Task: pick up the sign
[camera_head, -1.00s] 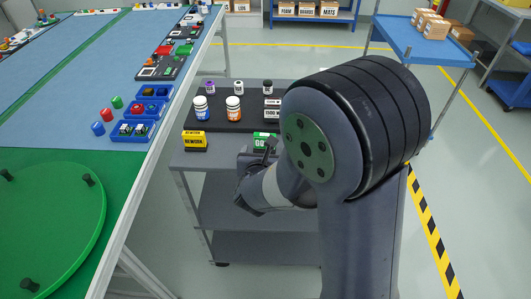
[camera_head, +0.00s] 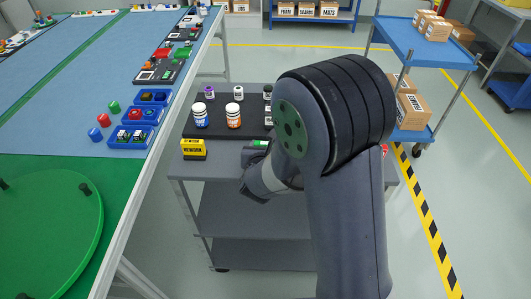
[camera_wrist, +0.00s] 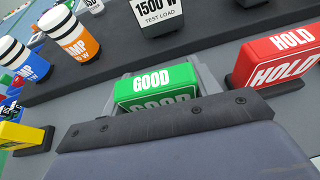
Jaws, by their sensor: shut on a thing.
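The green GOOD sign (camera_wrist: 155,86) sits between the jaws of my gripper (camera_wrist: 158,78) in the wrist view. My gripper is shut on it, and the sign's white lettering faces the camera. In the head view only a sliver of the green sign (camera_head: 260,143) shows, with my arm hiding most of the gripper. A yellow REWORK sign (camera_head: 193,149) stands to the left on the grey cart. A red HOLD sign (camera_wrist: 281,57) stands to the right in the wrist view. I cannot tell whether the GOOD sign is clear of the cart top.
The long table (camera_head: 90,110) with a green turntable (camera_head: 50,230) is at left. A blue cart with boxes (camera_head: 412,107) is at back right. Floor is open at right.

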